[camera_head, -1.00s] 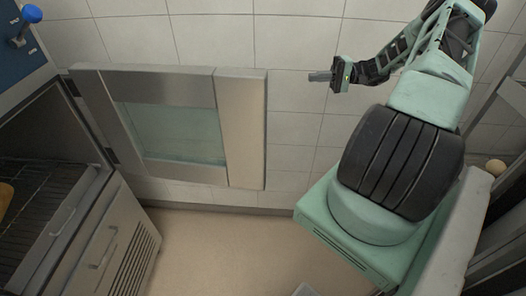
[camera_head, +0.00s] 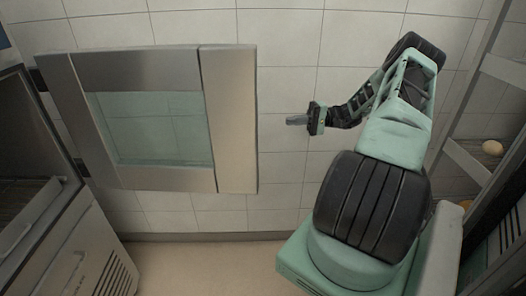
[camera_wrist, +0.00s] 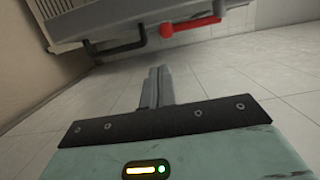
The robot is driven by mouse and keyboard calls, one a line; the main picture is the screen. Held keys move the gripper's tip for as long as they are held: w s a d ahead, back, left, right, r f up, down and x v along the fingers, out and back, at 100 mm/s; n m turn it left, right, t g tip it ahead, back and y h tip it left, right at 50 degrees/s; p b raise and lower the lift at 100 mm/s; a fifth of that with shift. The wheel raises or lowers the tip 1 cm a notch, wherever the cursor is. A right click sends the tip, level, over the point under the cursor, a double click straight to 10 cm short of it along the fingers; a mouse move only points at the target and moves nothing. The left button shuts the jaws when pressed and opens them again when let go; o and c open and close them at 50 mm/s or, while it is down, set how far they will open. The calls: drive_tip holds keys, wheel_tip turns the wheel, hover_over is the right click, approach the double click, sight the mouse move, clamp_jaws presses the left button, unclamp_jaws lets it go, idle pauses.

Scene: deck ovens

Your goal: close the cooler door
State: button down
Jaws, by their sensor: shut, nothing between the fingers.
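The cooler door (camera_head: 228,120) stands wide open in the head view, a steel frame with a glass pane (camera_head: 155,128). It is hinged at its left edge to the cooler (camera_head: 62,215), whose dark inside shows at the far left. My gripper (camera_head: 290,120) is just right of the door's free edge in the picture, with a gap between them. Its fingers are together and empty, pointing left. The wrist view shows the closed fingers (camera_wrist: 157,86) with nothing between them. I cannot make out the door for certain in the wrist view.
A tiled wall (camera_head: 285,60) is behind the door and my arm. Bare floor (camera_head: 200,268) lies below the door. The wrist view shows a red-ended handle (camera_wrist: 190,27) on a metal unit.

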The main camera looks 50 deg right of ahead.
drive_tip(key=w+a+f+p, duration=0.1)
drive_tip(key=w+a+p, duration=0.3)
drive_tip(key=a, duration=0.7)
drive_tip(key=shift+p, duration=0.5)
